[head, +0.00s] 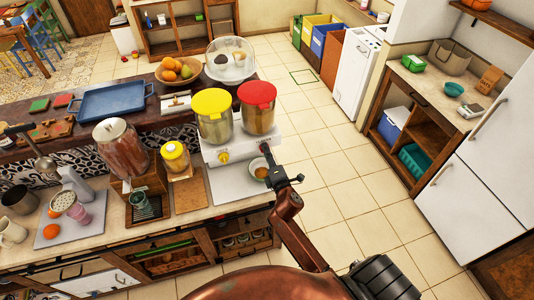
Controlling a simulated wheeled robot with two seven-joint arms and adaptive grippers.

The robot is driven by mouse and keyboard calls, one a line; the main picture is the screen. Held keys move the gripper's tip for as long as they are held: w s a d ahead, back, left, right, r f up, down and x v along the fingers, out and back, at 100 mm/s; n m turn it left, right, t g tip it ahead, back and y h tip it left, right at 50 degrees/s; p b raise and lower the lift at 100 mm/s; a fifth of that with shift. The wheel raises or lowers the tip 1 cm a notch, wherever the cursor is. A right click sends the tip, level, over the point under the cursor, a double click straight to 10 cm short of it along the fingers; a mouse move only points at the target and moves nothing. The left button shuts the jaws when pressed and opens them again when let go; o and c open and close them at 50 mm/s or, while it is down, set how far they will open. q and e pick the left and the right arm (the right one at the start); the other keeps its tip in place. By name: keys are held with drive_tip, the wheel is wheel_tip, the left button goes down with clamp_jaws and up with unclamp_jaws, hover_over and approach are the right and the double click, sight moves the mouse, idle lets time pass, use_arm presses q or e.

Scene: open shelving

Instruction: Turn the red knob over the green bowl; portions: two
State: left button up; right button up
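A white two-part dispenser (233,148) stands on the counter. Its left canister has a yellow lid (211,102) and a yellow knob (223,157). Its right canister has a red lid (257,93) and holds brownish contents. The red knob is not visible; my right gripper covers the front below that canister. A small pale-green bowl (258,164) with something brown in it sits below the red-lidded canister, partly behind the gripper. My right gripper (267,153) has its dark fingertips at the dispenser front, just above and right of the bowl. Its grip is too small and hidden to judge. My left gripper is out of view.
Left of the dispenser stand a small yellow-lidded jar (176,158) and a large glass jar (120,150). A fruit bowl (179,80) and a clear dome (230,65) stand behind. The counter's right end is close to the gripper; open tiled floor lies beyond.

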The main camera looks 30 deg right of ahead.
drive_tip(key=o, duration=0.4)
drive_tip(key=shift+o, duration=0.2)
drive_tip(key=f+v, duration=0.1)
drive_tip(key=v, duration=1.1)
drive_tip(key=shift+r, duration=0.5)
